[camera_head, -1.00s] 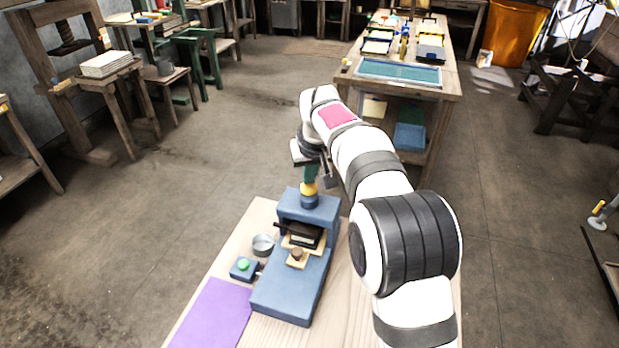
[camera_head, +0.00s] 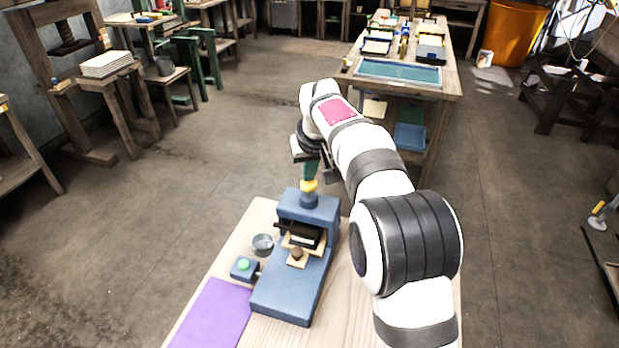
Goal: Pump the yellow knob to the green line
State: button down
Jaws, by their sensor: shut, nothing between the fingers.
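The yellow knob (camera_head: 309,187) sits on top of the blue press (camera_head: 293,270), at its back column. My gripper (camera_head: 310,178) points down from above, its tips at the top of the knob, touching or nearly so. It is shut with nothing held. My wrist hides part of the gripper. I cannot make out a green line on the press; it is hidden or too small to see. A dark plate and a small wooden piece with a brown knob (camera_head: 297,254) are in the press opening.
A small blue box with a green button (camera_head: 243,265) and a metal cup (camera_head: 262,244) stand left of the press. A purple mat (camera_head: 211,316) lies at the front left of the wooden table (camera_head: 346,300). My arm spans the right side.

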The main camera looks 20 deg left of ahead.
jog(key=shift+f, duration=0.7)
jog(key=shift+r, duration=4.05)
jog(key=s+d+r+m+g, duration=0.2)
jog(key=s+d+m, duration=0.3)
jog(key=s+d, duration=0.9)
jog(key=s+d+f+m, duration=0.2)
jog(key=s+d+f, duration=0.1)
jog(key=s, duration=0.5)
jog(key=s+d+f+m+g, duration=0.1)
jog(key=s+d+f+m, duration=0.1)
jog(key=s, duration=0.6)
jog(key=s+d+f+m+g, duration=0.1)
jog(key=s+d+f+m, duration=0.1)
jog(key=s+d+f, duration=0.3)
jog(key=s, duration=0.3)
jog(key=shift+s+d+m, duration=0.2)
jog(key=shift+s+m, duration=0.1)
jog(key=shift+s, duration=0.1)
